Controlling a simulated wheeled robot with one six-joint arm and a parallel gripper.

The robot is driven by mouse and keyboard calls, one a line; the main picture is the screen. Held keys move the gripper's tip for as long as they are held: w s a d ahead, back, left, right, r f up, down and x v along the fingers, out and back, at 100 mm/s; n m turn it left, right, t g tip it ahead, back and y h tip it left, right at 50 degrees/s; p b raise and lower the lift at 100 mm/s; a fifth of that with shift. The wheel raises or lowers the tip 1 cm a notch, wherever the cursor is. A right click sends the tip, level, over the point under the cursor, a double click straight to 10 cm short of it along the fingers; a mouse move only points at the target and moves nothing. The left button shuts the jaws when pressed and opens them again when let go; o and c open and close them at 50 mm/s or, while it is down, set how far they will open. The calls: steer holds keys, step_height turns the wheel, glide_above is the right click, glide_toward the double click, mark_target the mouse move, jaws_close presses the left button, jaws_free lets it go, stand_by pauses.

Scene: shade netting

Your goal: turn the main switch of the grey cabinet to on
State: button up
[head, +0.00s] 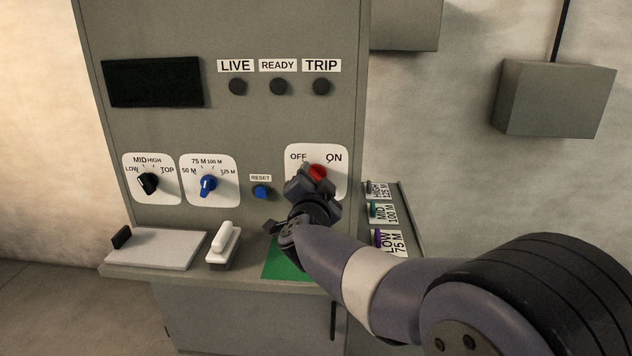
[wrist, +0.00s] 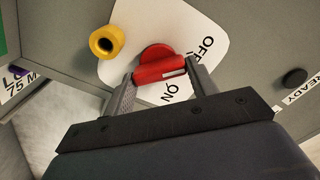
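The grey cabinet (head: 220,125) faces me. Its main switch (head: 318,172) is a red knob on a white plate marked OFF and ON, partly hidden by my gripper in the head view. In the wrist view the red handle (wrist: 160,70) lies across between my fingers, and its long line runs toward OFF rather than ON. My gripper (wrist: 161,68) is at the switch, with a finger against each end of the handle, and looks shut on it. It also shows in the head view (head: 309,180).
A yellow round piece with a dark hole (wrist: 106,41) is close beside the switch plate. A blue reset button (head: 261,192), blue dial (head: 208,186) and black dial (head: 148,183) are to the left.

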steer(key=c, duration=0.4)
steer(key=shift+f+m, duration=0.1)
steer(key=shift+m, duration=0.2)
steer(key=shift+f+m+b, duration=0.15)
steer(key=shift+m+b, duration=2.45)
steer(key=shift+m, duration=1.7)
steer(key=shift+f+m+b, duration=0.15)
steer(key=shift+m+b, duration=2.45)
steer(key=shift+m, duration=1.7)
steer(key=o, duration=1)
steer(key=shift+r, duration=0.1)
steer(key=shift+c, duration=0.2)
